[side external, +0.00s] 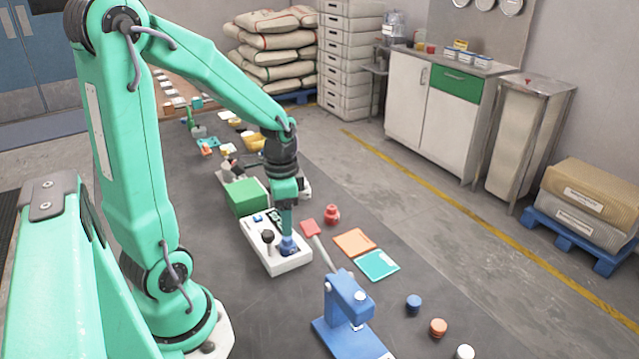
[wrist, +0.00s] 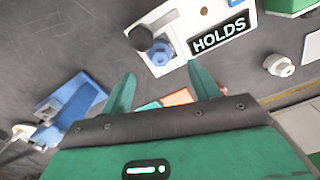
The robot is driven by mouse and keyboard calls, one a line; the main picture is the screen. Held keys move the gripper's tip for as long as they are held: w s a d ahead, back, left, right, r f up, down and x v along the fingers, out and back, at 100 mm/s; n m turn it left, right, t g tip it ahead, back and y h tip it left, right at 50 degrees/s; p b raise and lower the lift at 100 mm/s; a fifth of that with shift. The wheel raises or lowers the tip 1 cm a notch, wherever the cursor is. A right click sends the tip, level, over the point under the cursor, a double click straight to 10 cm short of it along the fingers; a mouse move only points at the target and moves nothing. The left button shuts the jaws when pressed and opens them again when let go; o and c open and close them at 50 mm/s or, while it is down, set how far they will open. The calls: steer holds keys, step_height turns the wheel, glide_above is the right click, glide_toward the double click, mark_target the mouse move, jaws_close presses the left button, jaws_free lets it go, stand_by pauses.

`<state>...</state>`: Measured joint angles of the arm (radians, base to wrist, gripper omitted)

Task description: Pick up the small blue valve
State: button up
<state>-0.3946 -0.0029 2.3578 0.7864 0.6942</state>
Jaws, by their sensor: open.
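The small blue valve (side external: 288,246) is a round blue knob on the near end of a white panel box (side external: 283,265). In the wrist view the valve (wrist: 160,53) stands beside a black knob (wrist: 141,38), near a dark "HOLDS" label. My gripper (side external: 287,225) points down just above the valve in the side view. In the wrist view my gripper (wrist: 160,74) is open and empty, its two green fingers apart, with the valve just beyond the gap between the tips. Whether the fingers touch the valve cannot be told.
A black knob (side external: 267,236) is close to the valve. A green block (side external: 246,196) sits behind the box. A blue machine (side external: 350,310) stands to the front right. A red jar (side external: 332,214), an orange pad (side external: 355,243) and a teal pad (side external: 377,265) lie right of the box.

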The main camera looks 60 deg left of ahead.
steer(key=shift+f, duration=0.95)
steer(key=shift+f, duration=0.1)
steer(key=shift+w+f, duration=0.2)
steer(key=shift+f, duration=2.3)
steer(key=c, duration=1.2)
steer(key=shift+o, duration=0.2)
steer(key=shift+r, duration=0.1)
steer(key=shift+r, duration=4.95)
